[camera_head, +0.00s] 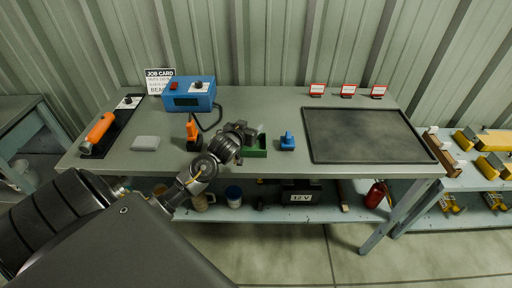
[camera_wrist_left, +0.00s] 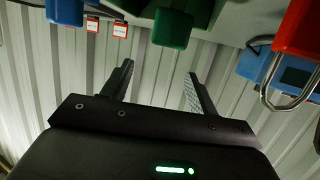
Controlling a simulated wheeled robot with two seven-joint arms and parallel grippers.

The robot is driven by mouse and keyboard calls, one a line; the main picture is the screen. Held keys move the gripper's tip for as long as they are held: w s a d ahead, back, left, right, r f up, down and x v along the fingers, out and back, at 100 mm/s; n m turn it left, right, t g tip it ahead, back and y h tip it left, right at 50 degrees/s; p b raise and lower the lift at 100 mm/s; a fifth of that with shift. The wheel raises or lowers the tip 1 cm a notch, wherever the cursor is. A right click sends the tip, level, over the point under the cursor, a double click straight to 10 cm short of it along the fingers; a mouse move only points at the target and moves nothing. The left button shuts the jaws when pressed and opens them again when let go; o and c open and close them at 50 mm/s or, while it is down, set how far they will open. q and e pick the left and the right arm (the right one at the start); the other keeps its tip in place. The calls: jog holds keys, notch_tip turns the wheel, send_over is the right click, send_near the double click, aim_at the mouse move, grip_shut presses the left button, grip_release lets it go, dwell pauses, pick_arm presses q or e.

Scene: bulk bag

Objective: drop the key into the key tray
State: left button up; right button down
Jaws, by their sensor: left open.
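A small green open tray (camera_head: 256,153), which looks like the key tray, sits near the front edge of the workbench. The wrist view shows its green side (camera_wrist_left: 172,28) at the top, beyond my fingertips. My left gripper (camera_head: 247,132) is at the tray's back left, seeming slightly above it, and hides part of it. In the wrist view its two fingers (camera_wrist_left: 160,80) are spread, with nothing between them. I cannot make out the key in either view; the tray's inside is mostly hidden. My right gripper is not in view.
On the workbench (camera_head: 275,110), a blue object (camera_head: 288,142) stands right of the tray and an orange one (camera_head: 193,133) left. A blue box with a cable (camera_head: 188,94) stands behind. A dark mat (camera_head: 360,134) covers the right. Bare bench lies behind the tray.

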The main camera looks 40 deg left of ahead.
pick_arm(q)
jog(key=b+v, duration=0.1)
jog(key=v, duration=0.9)
jog(key=shift+s, duration=0.15)
jog(key=s+d+f+m+g+h, duration=0.25)
jog(key=s+d+f+g, duration=0.25)
jog(key=s+d+f, duration=0.65)
jog(key=s+d+f+m+g+h, duration=0.25)
jog(key=s+d+f+g, duration=0.55)
jog(key=s, duration=0.6)
notch_tip(320, 180, down, 25)
jog(key=t, duration=0.1)
jog(key=s+a+f, duration=0.2)
jog(key=s+f, duration=0.6)
jog(key=s+a+f+g+y, duration=0.1)
jog(key=s+f, duration=0.7)
jog(key=s, duration=0.1)
jog(key=shift+s+a+m, duration=0.25)
jog(key=shift+a+m, duration=0.05)
jog(key=shift+a, duration=0.1)
